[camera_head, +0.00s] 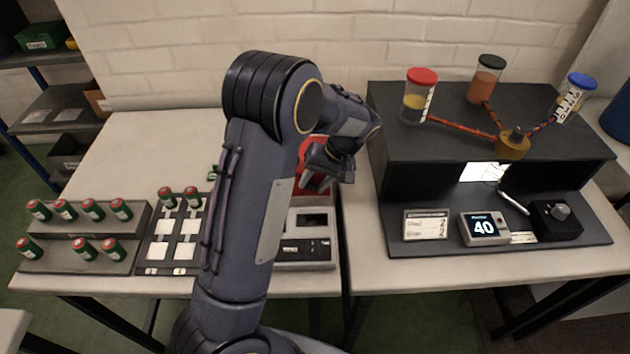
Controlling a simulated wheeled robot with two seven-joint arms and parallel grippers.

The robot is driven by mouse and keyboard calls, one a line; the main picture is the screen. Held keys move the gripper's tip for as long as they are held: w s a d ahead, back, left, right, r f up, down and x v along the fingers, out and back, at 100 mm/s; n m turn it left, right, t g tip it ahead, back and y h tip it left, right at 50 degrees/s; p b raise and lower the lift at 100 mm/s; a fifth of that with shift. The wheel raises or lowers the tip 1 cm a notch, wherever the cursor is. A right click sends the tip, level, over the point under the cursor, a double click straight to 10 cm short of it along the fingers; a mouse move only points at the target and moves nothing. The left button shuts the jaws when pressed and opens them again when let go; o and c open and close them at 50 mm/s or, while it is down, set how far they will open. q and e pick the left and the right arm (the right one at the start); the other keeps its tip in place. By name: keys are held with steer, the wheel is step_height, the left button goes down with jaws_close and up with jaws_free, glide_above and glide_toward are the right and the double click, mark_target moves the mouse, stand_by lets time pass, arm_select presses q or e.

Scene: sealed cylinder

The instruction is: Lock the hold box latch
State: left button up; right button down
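The hold box (306,250) appears to be the pale grey box with a dark panel on the left table, with a red part (316,143) standing up behind it. My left arm crosses in front and covers its left side. My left gripper (312,178) is at the red part, above the rear of the box. Whether it touches the red part, and whether its fingers are open or shut, I cannot tell. The latch cannot be made out. My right gripper is not in view.
Left of my arm are a grey stepped rack (80,262) with several green, red-capped vials and a dark tray (162,268) with white squares. On the right table, a black stand (400,150) carries three capped cylinders, with a display (484,229) reading 40 and a knob box (556,221).

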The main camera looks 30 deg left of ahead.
mark_target(310, 185)
arm_select(q)
steer(key=shift+c, duration=1.3)
steer(key=t+h+b, duration=0.1)
steer(key=h+b, duration=0.1)
steer(key=h, duration=0.1)
steer(key=shift+s+a+t, duration=0.2)
steer(key=shift+a+t, duration=0.2)
steer(key=shift+r+t+h+b, duration=0.1)
steer(key=shift+t+h+b, duration=0.35)
steer(key=shift+h, duration=0.35)
steer(key=o, duration=1)
step_height(310, 185, up, 8)
steer(key=shift+f+p, duration=0.1)
steer(key=shift+p, duration=0.2)
steer(key=shift+s, duration=0.1)
